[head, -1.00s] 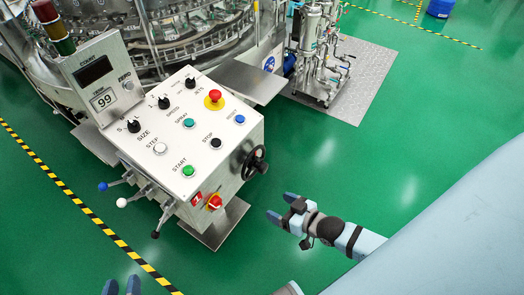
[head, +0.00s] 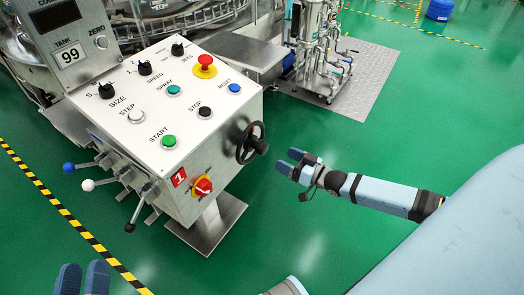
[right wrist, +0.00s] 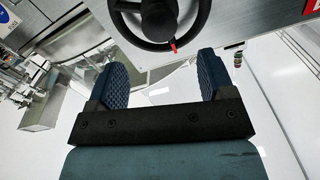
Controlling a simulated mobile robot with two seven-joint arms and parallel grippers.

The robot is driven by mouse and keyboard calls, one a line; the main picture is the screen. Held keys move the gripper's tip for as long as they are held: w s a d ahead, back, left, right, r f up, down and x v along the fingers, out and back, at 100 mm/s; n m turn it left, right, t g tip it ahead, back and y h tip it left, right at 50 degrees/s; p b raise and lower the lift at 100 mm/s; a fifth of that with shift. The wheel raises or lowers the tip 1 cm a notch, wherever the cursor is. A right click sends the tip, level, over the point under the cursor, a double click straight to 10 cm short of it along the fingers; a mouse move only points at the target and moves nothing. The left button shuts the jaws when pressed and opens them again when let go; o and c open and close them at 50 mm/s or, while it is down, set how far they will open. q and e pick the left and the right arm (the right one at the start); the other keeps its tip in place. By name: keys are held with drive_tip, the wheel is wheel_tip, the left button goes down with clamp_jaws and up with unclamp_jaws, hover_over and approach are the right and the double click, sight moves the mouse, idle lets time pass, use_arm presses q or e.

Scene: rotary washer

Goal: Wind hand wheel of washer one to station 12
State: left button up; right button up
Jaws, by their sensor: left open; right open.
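The control box (head: 170,120) of the washer carries a red label with a 1. Its black hand wheel (head: 250,142) is on the box's right side. In the right wrist view the wheel (right wrist: 160,20) is ahead of the fingertips, with a red mark on its lower rim. My right gripper (head: 291,162) is open and empty, to the right of the wheel and apart from it; its two blue fingers also show in the right wrist view (right wrist: 162,80). My left gripper (head: 82,280) is open and empty at the bottom left, only its fingertips visible. The counter display (head: 55,17) is dark and unreadable.
The box top holds buttons, knobs and a red emergency stop (head: 205,63). Levers with coloured balls (head: 88,185) stick out at the left, and a red-yellow switch (head: 202,187) sits on the front. Green floor (head: 330,230) is clear around my right arm.

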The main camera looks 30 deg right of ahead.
sight(266, 149)
drive_tip(key=b+x, duration=0.1)
drive_tip(key=x, duration=0.3)
drive_tip(key=shift+w+f, duration=0.1)
drive_tip(key=shift+f, duration=0.05)
use_arm(q)
drive_tip(key=shift+d+f+g+h+b, duration=0.2)
drive_tip(key=shift+f+b, duration=0.2)
drive_tip(key=shift+f, duration=0.15)
drive_tip(key=shift+d+f+g+h+b, duration=0.1)
drive_tip(key=shift+f+g+h+b, duration=0.1)
drive_tip(key=shift+f+b, duration=0.25)
use_arm(e)
drive_tip(key=x, duration=0.5)
drive_tip(key=shift+w+a, duration=0.2)
drive_tip(key=shift+w, duration=0.1)
